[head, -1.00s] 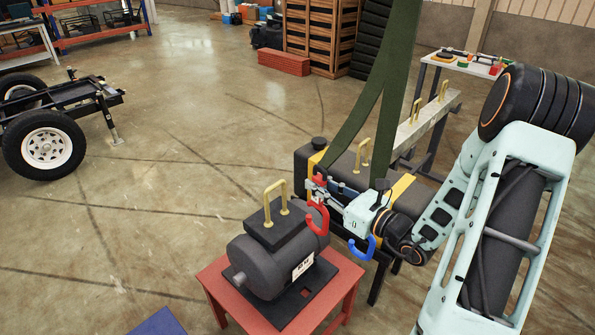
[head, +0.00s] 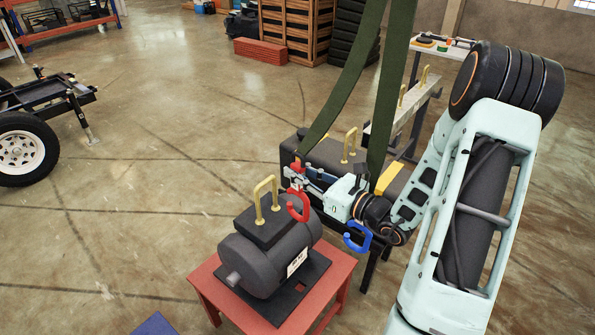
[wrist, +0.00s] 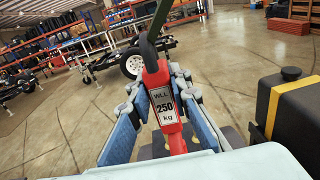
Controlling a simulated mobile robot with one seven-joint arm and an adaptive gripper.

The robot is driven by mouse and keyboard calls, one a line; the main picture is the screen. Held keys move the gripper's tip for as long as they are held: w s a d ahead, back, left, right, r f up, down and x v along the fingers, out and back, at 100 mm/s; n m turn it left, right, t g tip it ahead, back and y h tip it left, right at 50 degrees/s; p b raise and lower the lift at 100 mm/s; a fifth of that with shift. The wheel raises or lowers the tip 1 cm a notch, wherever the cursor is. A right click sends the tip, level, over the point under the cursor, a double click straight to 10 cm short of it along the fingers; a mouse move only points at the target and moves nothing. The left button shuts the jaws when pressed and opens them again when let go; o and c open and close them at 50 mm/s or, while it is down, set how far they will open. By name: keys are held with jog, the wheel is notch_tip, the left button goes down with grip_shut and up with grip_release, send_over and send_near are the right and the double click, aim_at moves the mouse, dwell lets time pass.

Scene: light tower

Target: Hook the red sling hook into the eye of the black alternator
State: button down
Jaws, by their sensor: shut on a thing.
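The black alternator (head: 265,258) lies on a red stand. Its yellow eye (head: 266,192) stands up from the black block on top. The red sling hook (head: 299,207) hangs just right of the eye in the head view, apart from it in the picture. My gripper (head: 299,180) is shut on the upper part of the red hook. In the wrist view the hook's red body (wrist: 165,105), with a label reading WLL 250 kg, sits between my fingers. The hook's tip and the eye are mostly hidden there.
A blue hook (head: 357,238) hangs right of the red stand (head: 330,300). Green straps (head: 345,75) run up from the hooks. Open floor lies to the left.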

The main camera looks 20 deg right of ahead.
jog(key=shift+w+a+r, duration=0.1)
jog(key=shift+r, duration=0.05)
jog(key=b+x, duration=0.2)
jog(key=x, duration=1)
jog(key=shift+w+r, duration=0.2)
jog(key=shift+w, duration=0.05)
dwell(1.2)
jog(key=shift+a, duration=0.2)
jog(key=shift+f+b, duration=0.65)
jog(key=shift+f, duration=0.15)
dwell(0.5)
